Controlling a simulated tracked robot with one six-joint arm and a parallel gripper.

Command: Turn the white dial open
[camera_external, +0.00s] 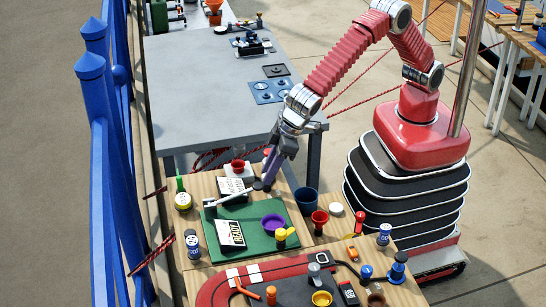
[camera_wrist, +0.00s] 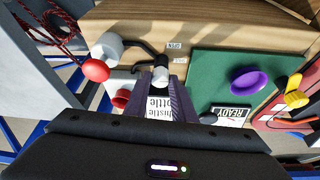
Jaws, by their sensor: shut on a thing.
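The white dial (camera_wrist: 161,76) shows in the wrist view as a small pale knob with a dark part. It stands upright between my fingertips, beside two small labels, OPEN (camera_wrist: 176,46) and another below it whose word is hard to read. My gripper (camera_wrist: 163,84) is shut on the dial, with a purple finger on each side. In the external view my gripper (camera_external: 268,178) reaches down at the back right of the wooden table, and it hides the dial there. I cannot tell how far the dial is turned.
A white cylinder (camera_wrist: 106,46) and red ball (camera_wrist: 96,70) stand close left of my gripper in the wrist view. A green mat (camera_external: 262,236) bears a purple bowl (camera_external: 273,222) and a READY card (camera_external: 231,234). A blue cup (camera_external: 307,198) stands right; a blue fence (camera_external: 110,170) lines the left.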

